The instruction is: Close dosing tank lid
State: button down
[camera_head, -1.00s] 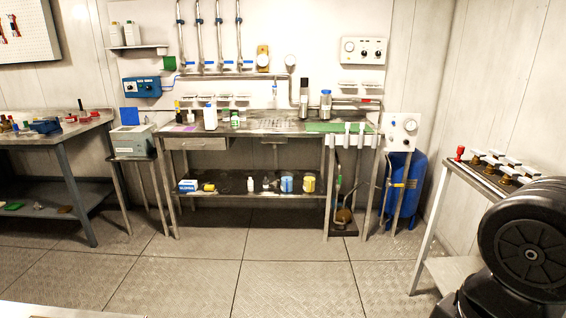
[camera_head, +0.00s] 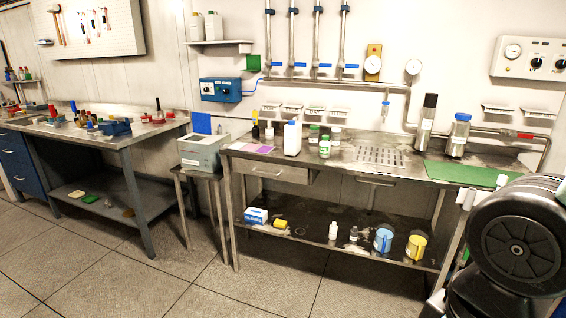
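No thing is marked as the dosing tank. A grey-green box (camera_head: 203,155) stands on a small metal stand left of the main bench, and I cannot tell whether it is the tank. A blue upright panel (camera_head: 201,123) shows just behind its top; I cannot tell whether it is a raised lid or a separate thing. My gripper is not in view. Only a black rounded part of my own arm shows at the lower right, hiding the right end of the bench.
The main metal bench (camera_head: 300,161) holds bottles, a drain grid and a green mat (camera_head: 467,174). A workbench (camera_head: 80,133) with small coloured parts stands at the left. A blue control box (camera_head: 221,90) hangs on the wall. The tiled floor (camera_head: 190,290) in front is clear.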

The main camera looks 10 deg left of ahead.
aim_at(200, 122)
jog(key=i+j+u, duration=0.15)
jog(key=i+u, duration=0.25)
jog(key=i, duration=0.25)
jog(key=i+u, duration=0.4)
jog(key=i, duration=0.25)
jog(key=i+l+u, duration=0.4)
jog(key=i, duration=0.25)
jog(key=i+j, duration=0.15)
jog(key=i, duration=0.45)
jog(key=i+j+u, duration=0.15)
jog(key=i, duration=0.5)
jog(key=i+z, duration=0.3)
jog(key=i+j+z, duration=0.3)
jog(key=i, duration=0.2)
